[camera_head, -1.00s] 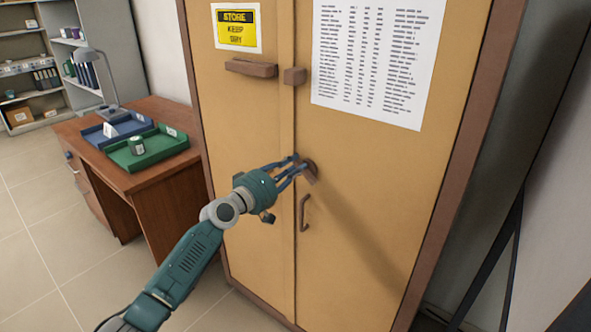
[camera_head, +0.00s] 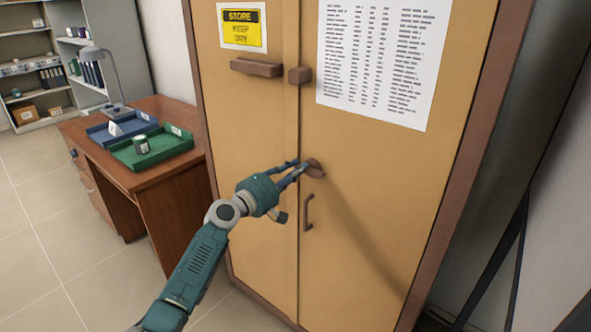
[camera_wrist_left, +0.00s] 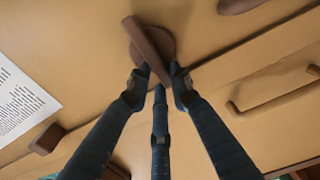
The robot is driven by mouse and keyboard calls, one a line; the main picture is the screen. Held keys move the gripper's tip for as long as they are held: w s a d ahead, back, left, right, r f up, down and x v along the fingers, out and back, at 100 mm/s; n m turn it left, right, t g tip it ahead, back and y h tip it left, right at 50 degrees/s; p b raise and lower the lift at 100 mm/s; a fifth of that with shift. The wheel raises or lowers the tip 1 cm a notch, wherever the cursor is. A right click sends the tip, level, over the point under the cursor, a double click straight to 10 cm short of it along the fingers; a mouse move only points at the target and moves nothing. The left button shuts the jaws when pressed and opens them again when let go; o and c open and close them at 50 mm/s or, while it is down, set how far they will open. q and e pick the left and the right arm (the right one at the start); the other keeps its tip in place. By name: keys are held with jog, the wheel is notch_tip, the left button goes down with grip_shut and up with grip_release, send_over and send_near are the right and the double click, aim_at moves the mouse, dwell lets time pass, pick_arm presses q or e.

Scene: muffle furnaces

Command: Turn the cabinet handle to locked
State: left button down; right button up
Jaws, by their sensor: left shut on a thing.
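The tan two-door cabinet (camera_head: 375,200) fills the middle of the head view. Its turn handle (camera_head: 315,168) is a brown bar on a round plate, on the right door near the door seam. The handle also shows in the left wrist view (camera_wrist_left: 148,42), where its bar lies aslant across the plate. My left gripper (camera_head: 299,169) is shut on the lower end of the bar, its dark fingers on either side in the left wrist view (camera_wrist_left: 159,80). The fingers partly hide the handle in the head view. My right gripper is not in view.
A brown pull handle (camera_head: 308,212) sits below the turn handle. A long brown block (camera_head: 257,67) and a small block (camera_head: 300,75) sit higher up. A wooden desk (camera_head: 160,185) with a green tray (camera_head: 172,152) and a blue tray (camera_head: 100,133) stands to the left.

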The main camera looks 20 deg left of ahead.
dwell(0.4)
pick_arm(q)
jog(key=c, duration=1.5)
grip_release()
jog(key=shift+c, duration=0.2)
jog(key=shift+s, duration=0.1)
jog(key=v, duration=1.2)
jog(key=shift+f, duration=0.15)
